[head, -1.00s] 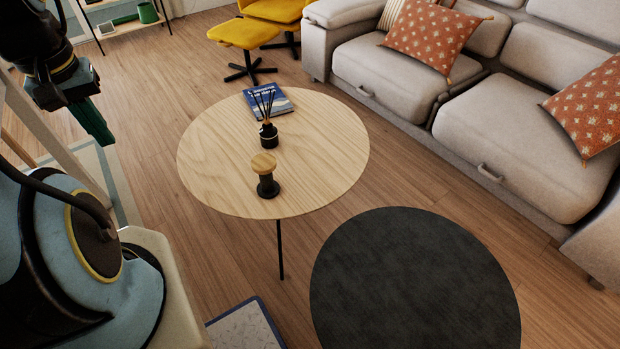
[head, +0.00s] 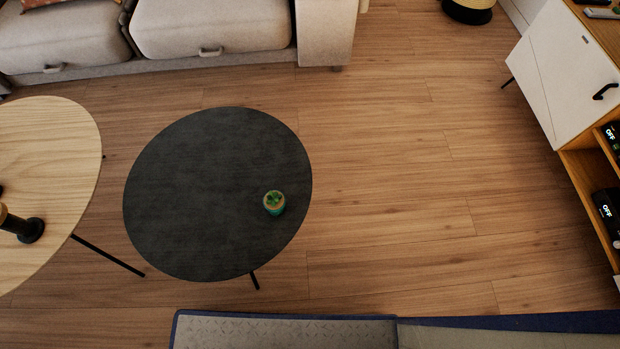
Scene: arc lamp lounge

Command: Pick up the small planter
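The small planter (head: 274,203) stands upright on the round black table (head: 190,190), close to the table's right front edge. It is a small round pot with a teal lower part, a tan rim and green leaves on top. Nothing else stands on the black table. My gripper is not in view in the head view now.
A round wooden table (head: 50,170) with a dark object (head: 28,230) stands at the left. A grey sofa (head: 210,25) is behind. A white and wooden cabinet (head: 560,75) stands at the right. A blue-edged grey piece (head: 285,333) lies along the bottom. Floor right of the black table is clear.

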